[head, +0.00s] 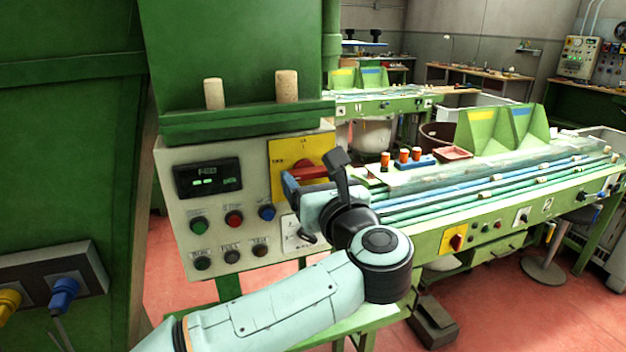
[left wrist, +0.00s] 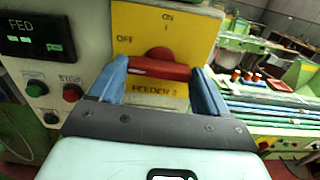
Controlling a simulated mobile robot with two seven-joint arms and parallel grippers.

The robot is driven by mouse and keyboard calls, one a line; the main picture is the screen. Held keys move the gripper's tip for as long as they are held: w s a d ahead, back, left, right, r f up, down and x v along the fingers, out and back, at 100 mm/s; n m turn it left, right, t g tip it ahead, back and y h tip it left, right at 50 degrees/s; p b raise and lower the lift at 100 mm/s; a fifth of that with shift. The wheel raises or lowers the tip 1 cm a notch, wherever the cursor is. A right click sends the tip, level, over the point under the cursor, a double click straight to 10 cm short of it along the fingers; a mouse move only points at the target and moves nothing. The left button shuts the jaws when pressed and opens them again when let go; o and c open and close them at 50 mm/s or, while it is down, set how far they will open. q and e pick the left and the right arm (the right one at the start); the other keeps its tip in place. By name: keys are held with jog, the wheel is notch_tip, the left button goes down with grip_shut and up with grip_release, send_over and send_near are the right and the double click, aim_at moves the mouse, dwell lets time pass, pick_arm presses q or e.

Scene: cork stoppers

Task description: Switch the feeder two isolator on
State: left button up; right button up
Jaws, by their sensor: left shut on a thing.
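The feeder two isolator is a red rotary handle (head: 309,172) on a yellow plate (head: 283,153) at the right of a pale control panel. In the left wrist view the plate (left wrist: 190,30) reads ON at the top, OFF at the left and FEEDER 2 below. The red handle (left wrist: 158,69) lies about level there, crosswise between my blue fingers. My left gripper (head: 312,178) is shut on this handle; its fingers (left wrist: 162,76) flank the handle's two ends. The gripper and wrist hide part of the plate in the head view. My right gripper is not in view.
The panel (head: 180,225) also has a dark display (head: 208,178) and several buttons close beside the plate. Two corks (head: 287,86) stand on the green ledge (head: 240,122) above. A green conveyor bench (head: 435,245) with another yellow-plated red switch (head: 457,238) is at right.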

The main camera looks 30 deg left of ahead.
pick_arm(q)
jog(key=m+p, duration=0.1)
jog(key=m, duration=0.4)
jog(key=shift+m, duration=0.4)
jog(key=m+p, duration=0.2)
jog(key=m, duration=0.3)
jog(key=shift+r+m+p, duration=0.1)
jog(key=shift+m+p, duration=0.2)
jog(key=m+p, duration=0.2)
jog(key=m, duration=0.2)
jog(key=shift+m+p, duration=0.65)
jog(key=shift+m, duration=0.45)
jog(key=o, duration=1)
